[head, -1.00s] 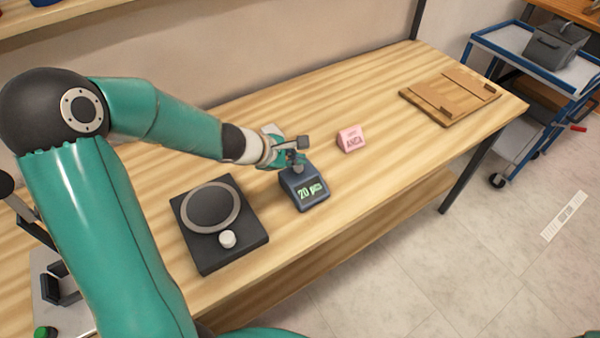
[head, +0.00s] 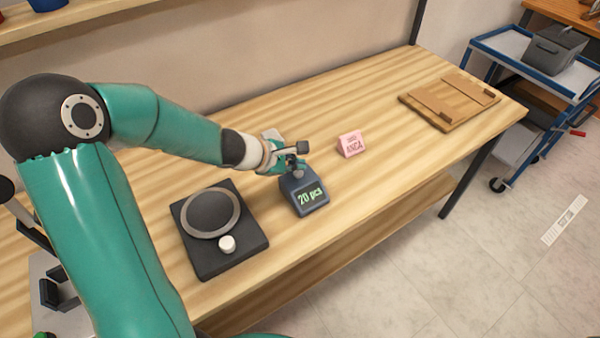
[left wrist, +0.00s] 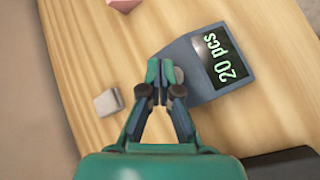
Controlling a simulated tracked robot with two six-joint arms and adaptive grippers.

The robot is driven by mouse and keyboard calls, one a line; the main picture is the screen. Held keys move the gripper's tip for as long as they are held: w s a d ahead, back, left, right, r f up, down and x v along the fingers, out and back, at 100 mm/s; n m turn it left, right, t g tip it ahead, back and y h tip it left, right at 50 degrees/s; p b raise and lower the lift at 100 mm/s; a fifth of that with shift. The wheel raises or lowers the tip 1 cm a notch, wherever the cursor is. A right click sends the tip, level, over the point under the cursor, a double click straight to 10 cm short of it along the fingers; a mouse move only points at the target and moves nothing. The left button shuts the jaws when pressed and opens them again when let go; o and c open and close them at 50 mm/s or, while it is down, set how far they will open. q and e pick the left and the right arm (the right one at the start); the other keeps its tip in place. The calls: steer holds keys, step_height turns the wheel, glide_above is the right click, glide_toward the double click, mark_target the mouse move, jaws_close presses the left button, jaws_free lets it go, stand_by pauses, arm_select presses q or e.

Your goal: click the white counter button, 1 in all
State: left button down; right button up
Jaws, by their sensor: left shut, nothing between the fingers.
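A dark blue-grey counter (head: 306,207) stands on the wooden table, its lit green display reading "20 pcs". It also shows in the left wrist view (left wrist: 203,93). A pale round button (left wrist: 179,75) on the counter shows just beside my fingertips, partly hidden by them. My left gripper (head: 297,165) is shut and empty at the counter's back edge. In the left wrist view, its fingertips (left wrist: 160,70) are together at the counter's edge; whether they touch the button I cannot tell. My right gripper is not in view.
A black device with a round plate (head: 211,250) and white knob (head: 227,243) stands left of the counter. A pink sign (head: 351,145) stands to the right. A small white block (left wrist: 108,101) lies by the gripper. A wooden board (head: 420,98) lies at the far right.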

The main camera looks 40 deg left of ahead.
mark_target(297, 173)
arm_select(q)
steer(key=shift+f, duration=0.1)
stand_by(0.3)
steer(key=shift+w+f+b, duration=0.1)
steer(key=shift+f+b, duration=0.15)
steer(key=shift+b, duration=0.2)
steer(key=shift+f+b, duration=0.55)
steer(key=shift+b, duration=0.05)
stand_by(0.5)
steer(key=shift+r, duration=0.15)
stand_by(0.3)
steer(key=shift+r+p, duration=0.8)
steer(key=shift+r, duration=0.1)
step_height(297, 173, up, 5)
steer(key=p, duration=0.4)
steer(key=shift+p, duration=0.35)
